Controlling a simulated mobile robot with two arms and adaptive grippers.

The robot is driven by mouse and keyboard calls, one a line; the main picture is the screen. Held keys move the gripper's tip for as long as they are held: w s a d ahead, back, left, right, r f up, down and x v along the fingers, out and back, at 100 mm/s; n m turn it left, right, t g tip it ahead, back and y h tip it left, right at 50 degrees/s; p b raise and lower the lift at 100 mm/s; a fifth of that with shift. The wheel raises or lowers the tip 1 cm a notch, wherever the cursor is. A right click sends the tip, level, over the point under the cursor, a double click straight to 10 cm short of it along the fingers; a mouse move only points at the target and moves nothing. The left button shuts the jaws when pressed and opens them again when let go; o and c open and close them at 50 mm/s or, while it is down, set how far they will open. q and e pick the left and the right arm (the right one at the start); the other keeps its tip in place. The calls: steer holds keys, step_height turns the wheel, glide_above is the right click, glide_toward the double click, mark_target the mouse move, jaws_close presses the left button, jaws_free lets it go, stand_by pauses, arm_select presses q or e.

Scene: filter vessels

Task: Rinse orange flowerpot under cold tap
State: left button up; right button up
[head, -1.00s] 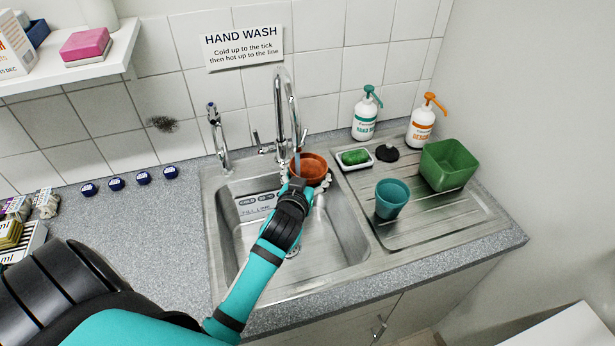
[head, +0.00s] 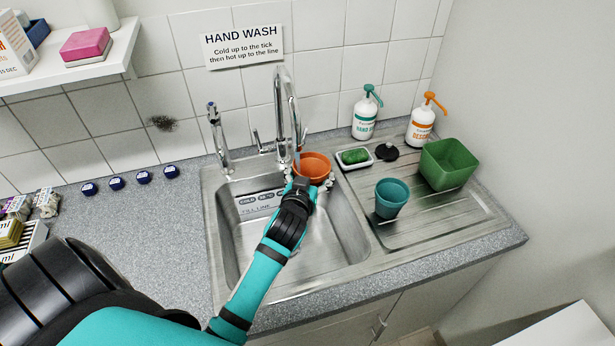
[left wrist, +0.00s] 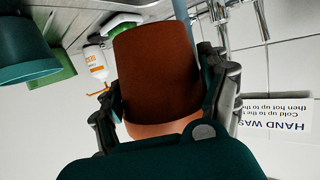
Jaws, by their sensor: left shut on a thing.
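The orange flowerpot (head: 314,166) is held over the back of the steel sink, close to the spout of the tall curved tap (head: 281,105). A thin bluish stream (head: 297,158) comes down from this spout at the pot's left rim; I cannot tell whether it falls inside the pot. My left gripper (head: 314,181) is shut on the pot. In the left wrist view the pot (left wrist: 158,75) sits between the two fingers (left wrist: 160,100), and a blue strip shows beside its base. A shorter, separate tap (head: 216,135) stands to the left. My right gripper is not in view.
The sink basin (head: 235,225) has lettering on its back wall. On the drainer (head: 425,222) at right stand a teal pot (head: 391,198) and a green tub (head: 449,165). A soap dish (head: 355,160) and two pump bottles (head: 365,115) (head: 421,123) stand behind. Blue caps (head: 116,183) line the left counter.

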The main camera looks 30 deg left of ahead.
arm_select(q)
steer(key=shift+s+a, duration=0.25)
steer(key=shift+a, duration=0.05)
steer(key=shift+s+d, duration=0.4)
steer(key=s+d, duration=0.4)
steer(key=s, duration=0.1)
steer(key=shift+s+d+p, duration=0.2)
steer(key=shift+d+p, duration=0.15)
steer(key=shift+p, duration=0.1)
stand_by(1.0)
